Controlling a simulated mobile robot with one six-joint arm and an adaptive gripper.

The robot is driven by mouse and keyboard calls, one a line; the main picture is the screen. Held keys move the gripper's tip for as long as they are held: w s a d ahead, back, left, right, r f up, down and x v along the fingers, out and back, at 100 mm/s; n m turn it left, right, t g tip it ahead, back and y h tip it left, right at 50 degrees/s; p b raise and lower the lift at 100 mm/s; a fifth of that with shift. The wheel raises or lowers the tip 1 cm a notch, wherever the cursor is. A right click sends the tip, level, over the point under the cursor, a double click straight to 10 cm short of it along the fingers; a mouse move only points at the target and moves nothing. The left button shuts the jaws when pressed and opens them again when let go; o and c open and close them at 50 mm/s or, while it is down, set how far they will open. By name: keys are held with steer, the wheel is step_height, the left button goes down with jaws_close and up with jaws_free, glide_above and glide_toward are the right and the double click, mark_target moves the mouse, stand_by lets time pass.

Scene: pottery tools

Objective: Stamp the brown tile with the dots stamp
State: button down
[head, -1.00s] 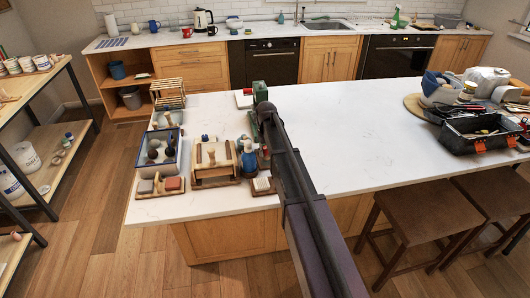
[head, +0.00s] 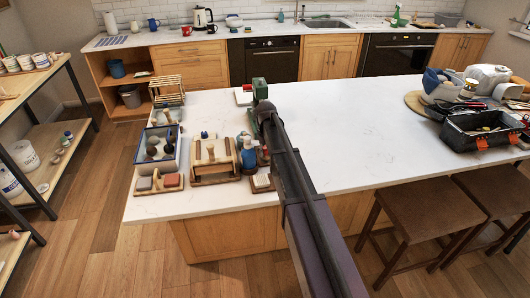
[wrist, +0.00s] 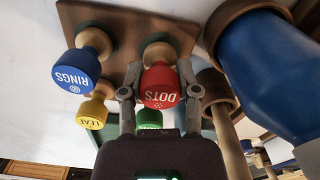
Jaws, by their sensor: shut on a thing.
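In the wrist view the dots stamp (wrist: 161,87) has a red round cap marked DOTS on a wooden handle. My gripper (wrist: 160,92) has its two fingers closed on either side of this cap. The handle's lower end is at a brown wooden board (wrist: 115,18); I cannot tell whether it touches it. The blue rings stamp (wrist: 76,72), the yellow leaf stamp (wrist: 91,113) and a green-capped stamp (wrist: 149,119) are close by. In the head view my arm hides the dots stamp and fingertips. I cannot surely make out the brown tile.
A wooden box with tools (head: 214,161) and a blue-rimmed tray (head: 158,151) stand left of my arm. A small board with a pale block (head: 262,181) lies near the counter's front edge. A black toolbox (head: 480,133) stands far right.

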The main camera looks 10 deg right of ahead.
steer(key=shift+f, duration=0.3)
steer(key=shift+c, duration=1.3)
jaws_free()
steer(key=shift+r, duration=0.1)
